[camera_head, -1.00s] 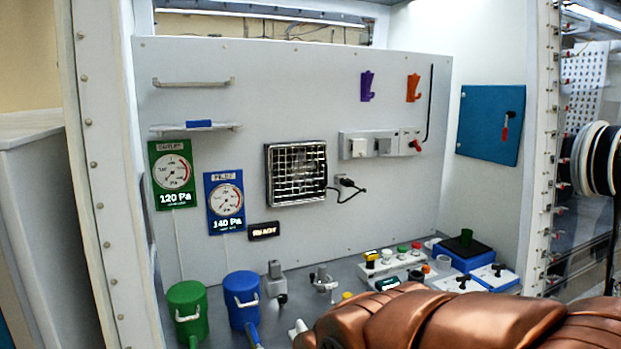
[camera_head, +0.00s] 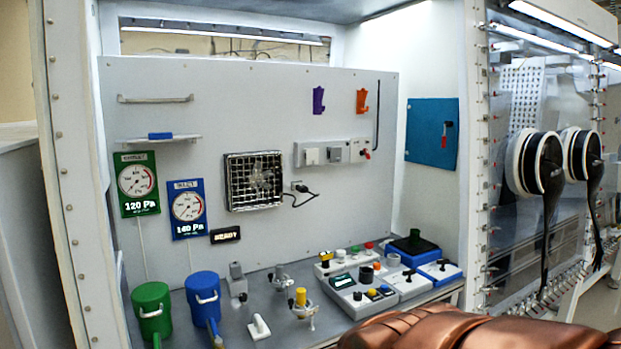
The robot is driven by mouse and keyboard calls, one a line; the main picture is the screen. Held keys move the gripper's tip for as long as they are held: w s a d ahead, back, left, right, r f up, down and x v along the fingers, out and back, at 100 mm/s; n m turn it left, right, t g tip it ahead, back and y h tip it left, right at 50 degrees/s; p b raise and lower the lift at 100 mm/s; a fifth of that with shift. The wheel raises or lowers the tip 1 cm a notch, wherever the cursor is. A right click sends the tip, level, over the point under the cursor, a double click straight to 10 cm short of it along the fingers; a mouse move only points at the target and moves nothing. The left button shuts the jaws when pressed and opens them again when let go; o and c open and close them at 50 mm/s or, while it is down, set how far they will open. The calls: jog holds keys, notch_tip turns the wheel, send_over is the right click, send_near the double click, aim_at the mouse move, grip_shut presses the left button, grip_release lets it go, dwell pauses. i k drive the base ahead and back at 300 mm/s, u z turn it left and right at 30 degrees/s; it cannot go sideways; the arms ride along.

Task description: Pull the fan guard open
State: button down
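The fan guard (camera_head: 236,184) is a square metal grille on the grey back wall, left of the middle of the view. It lies flat over the fan and looks shut. A cable runs from its right side to a socket. My copper-coloured arm shows at the bottom right, low in front of the bench and well away from the guard. My gripper is not in view.
Green (camera_head: 151,309) and blue (camera_head: 203,296) canisters stand at the bench's left. A white-handled fixture (camera_head: 259,327), valves and control boxes (camera_head: 362,288) fill the middle and right. A blue panel (camera_head: 432,134) hangs on the right wall. Space before the guard is clear.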

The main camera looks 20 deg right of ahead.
aim_at(281, 172)
jog(key=z, duration=0.2)
jog(key=i, duration=0.95)
jog(key=u, duration=0.45)
